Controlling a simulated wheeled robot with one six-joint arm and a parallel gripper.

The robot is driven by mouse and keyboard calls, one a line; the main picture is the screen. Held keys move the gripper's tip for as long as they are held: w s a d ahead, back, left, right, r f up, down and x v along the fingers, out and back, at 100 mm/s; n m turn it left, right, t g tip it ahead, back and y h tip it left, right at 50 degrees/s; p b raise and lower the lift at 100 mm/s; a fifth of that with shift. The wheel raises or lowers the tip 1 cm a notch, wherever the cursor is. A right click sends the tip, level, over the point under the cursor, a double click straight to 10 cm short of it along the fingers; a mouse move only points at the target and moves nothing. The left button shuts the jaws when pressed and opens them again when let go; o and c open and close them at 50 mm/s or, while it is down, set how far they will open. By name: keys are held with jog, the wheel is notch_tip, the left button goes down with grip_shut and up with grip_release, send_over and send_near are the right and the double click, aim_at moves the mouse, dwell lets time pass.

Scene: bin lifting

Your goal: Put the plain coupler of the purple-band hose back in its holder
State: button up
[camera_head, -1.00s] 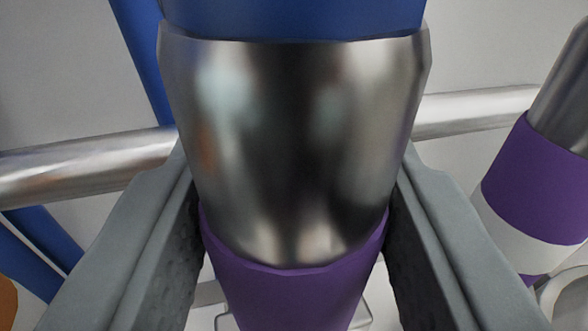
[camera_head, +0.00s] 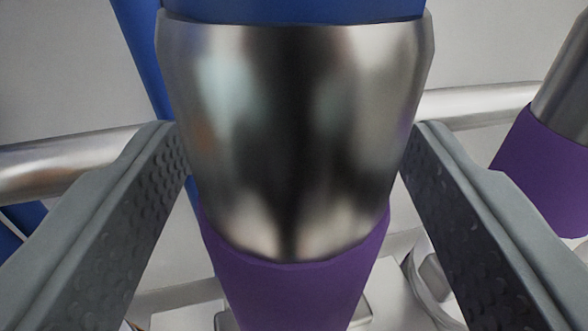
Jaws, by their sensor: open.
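A hose coupler (camera_head: 290,130) fills the middle of the view. It has a shiny metal collar, blue hose above it and a plain purple band (camera_head: 290,290) below. My gripper (camera_head: 292,140) has one grey finger on each side of the coupler. The fingers are open, with visible gaps to the purple band. The coupler's lower end runs out of the picture. A holder around that end cannot be made out clearly.
A second coupler with a purple band (camera_head: 545,165) stands at the right edge. A horizontal metal rail (camera_head: 480,105) runs behind both couplers. A blue hose (camera_head: 140,50) passes behind on the left. Pale fittings (camera_head: 435,275) show low at the right.

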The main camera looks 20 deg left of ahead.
jog(key=v, duration=1.7)
jog(key=shift+s, duration=0.2)
jog(key=shift+d, duration=0.1)
jog(key=s+d+f+m+h, duration=0.1)
jog(key=s+d+f, duration=0.4)
jog(key=f, duration=0.6)
jog(key=s+d+f+m+h, duration=0.1)
jog(key=s+d+f+h, duration=0.2)
jog(key=f, duration=0.8)
jog(key=s+d+f+m+h, duration=0.1)
jog(key=s+d+f, duration=0.6)
jog(key=s+f, duration=0.3)
jog(key=shift+s+f+m+h, duration=0.2)
jog(key=shift+f+m+h, duration=0.2)
jog(key=shift+f, duration=0.3)
jog(key=shift+d, duration=0.1)
